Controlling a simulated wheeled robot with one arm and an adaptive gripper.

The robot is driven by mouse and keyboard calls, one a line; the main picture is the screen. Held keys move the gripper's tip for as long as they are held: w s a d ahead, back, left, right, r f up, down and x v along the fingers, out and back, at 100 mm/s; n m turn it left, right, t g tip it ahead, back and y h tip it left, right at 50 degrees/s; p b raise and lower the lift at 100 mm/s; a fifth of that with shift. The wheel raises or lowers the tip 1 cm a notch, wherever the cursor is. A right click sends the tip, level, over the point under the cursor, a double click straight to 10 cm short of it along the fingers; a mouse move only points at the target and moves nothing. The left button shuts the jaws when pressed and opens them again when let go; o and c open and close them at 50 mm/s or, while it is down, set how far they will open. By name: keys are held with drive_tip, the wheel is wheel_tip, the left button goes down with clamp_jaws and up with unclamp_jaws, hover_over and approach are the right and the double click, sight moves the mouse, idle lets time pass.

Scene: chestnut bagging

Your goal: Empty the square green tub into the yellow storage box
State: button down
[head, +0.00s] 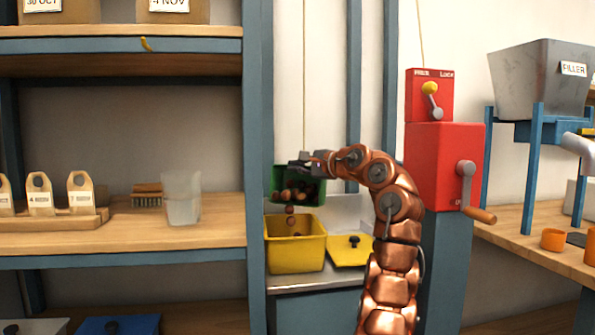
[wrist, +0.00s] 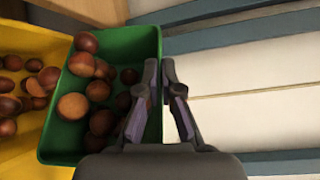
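The square green tub (head: 280,182) is held in the air, tilted, above the yellow storage box (head: 295,257). Brown chestnuts show in its mouth, and one or two are in the air between tub and box. My gripper (head: 300,166) is at the tub's upper edge. In the wrist view, my gripper (wrist: 166,92) has its fingers closed on the wall of the green tub (wrist: 118,43), with several chestnuts still inside. The yellow box (wrist: 22,40) is beside it there, open, with several chestnuts in it. Its floor is mostly hidden in the head view.
A yellow lid (head: 345,257) with a dark knob lies right of the box on the grey bench. A red machine (head: 435,160) with a crank stands further right. The shelf post (head: 257,150) is close on the left. A clear cup (head: 182,198) stands on the shelf.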

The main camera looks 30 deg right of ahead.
drive_tip(key=shift+s+a+f+n+t, duration=0.35)
drive_tip(key=shift+a+f+n, duration=0.1)
drive_tip(key=shift+a+n, duration=0.25)
drive_tip(key=shift+s+f+b, duration=0.1)
drive_tip(key=shift+f+b, duration=0.15)
drive_tip(key=shift+b, duration=0.35)
drive_tip(key=shift+s+a+f+n+t+y+b, duration=0.1)
drive_tip(key=shift+s+a+n+t+b, duration=0.35)
drive_tip(key=shift+b, duration=0.75)
drive_tip(key=shift+s+a+f+n+t+y+b, duration=0.15)
drive_tip(key=shift+a+n+b, duration=0.35)
drive_tip(key=shift+n+b, duration=0.55)
drive_tip(key=shift+s+a+r+n+t+y+b, duration=0.1)
drive_tip(key=shift+s+a+n+t+b, duration=0.3)
drive_tip(key=shift+b, duration=0.9)
drive_tip(key=shift+a, duration=0.15)
drive_tip(key=shift+g, duration=0.25)
